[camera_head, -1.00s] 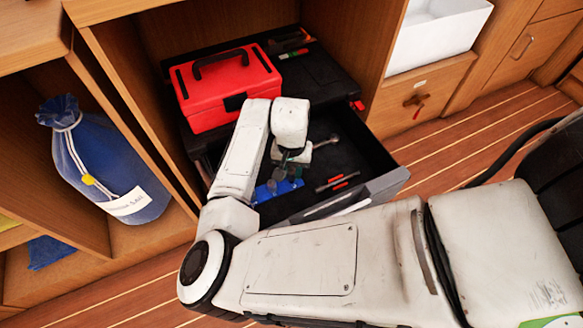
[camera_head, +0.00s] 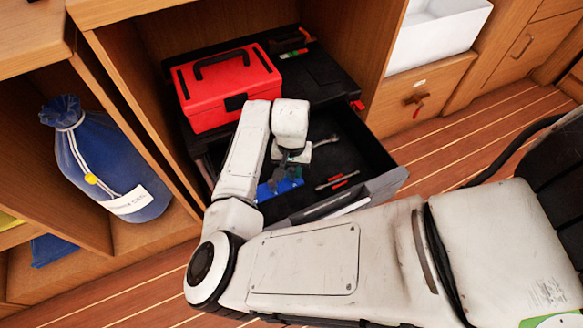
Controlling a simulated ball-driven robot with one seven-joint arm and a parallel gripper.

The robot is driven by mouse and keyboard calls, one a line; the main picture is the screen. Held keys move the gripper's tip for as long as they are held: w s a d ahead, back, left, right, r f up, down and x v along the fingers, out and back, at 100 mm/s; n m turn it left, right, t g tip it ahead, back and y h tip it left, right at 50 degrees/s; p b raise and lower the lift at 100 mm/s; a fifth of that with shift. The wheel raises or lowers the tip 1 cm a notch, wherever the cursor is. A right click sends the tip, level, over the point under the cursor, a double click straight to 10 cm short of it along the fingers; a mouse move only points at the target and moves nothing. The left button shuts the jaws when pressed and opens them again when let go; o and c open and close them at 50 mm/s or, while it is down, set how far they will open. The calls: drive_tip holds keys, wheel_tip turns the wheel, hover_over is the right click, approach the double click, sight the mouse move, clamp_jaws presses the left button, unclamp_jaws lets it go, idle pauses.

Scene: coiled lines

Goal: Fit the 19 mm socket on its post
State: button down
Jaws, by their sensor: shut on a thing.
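My gripper (camera_head: 285,171) points down into the open black drawer, under my arm's white wrist. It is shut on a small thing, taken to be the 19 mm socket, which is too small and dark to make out. Directly below and in front of the gripper is a blue rack (camera_head: 279,188) on the drawer floor. Its posts are not clear at this size, and my gripper covers part of it. I cannot tell whether the held socket touches a post.
A ratchet-like metal tool (camera_head: 327,141) and a red-handled tool (camera_head: 338,180) lie in the drawer (camera_head: 388,183). A red toolbox (camera_head: 227,90) stands behind on a black top. A blue bag (camera_head: 107,165) sits in the left compartment. My forearm crosses the drawer's near left side.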

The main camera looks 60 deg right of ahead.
drive_tip(key=shift+f, duration=0.95)
idle(0.4)
drive_tip(key=shift+c, duration=2.3)
unclamp_jaws()
wheel_tip(320, 180, up, 5)
drive_tip(key=p, duration=0.5)
drive_tip(key=shift+r, duration=0.15)
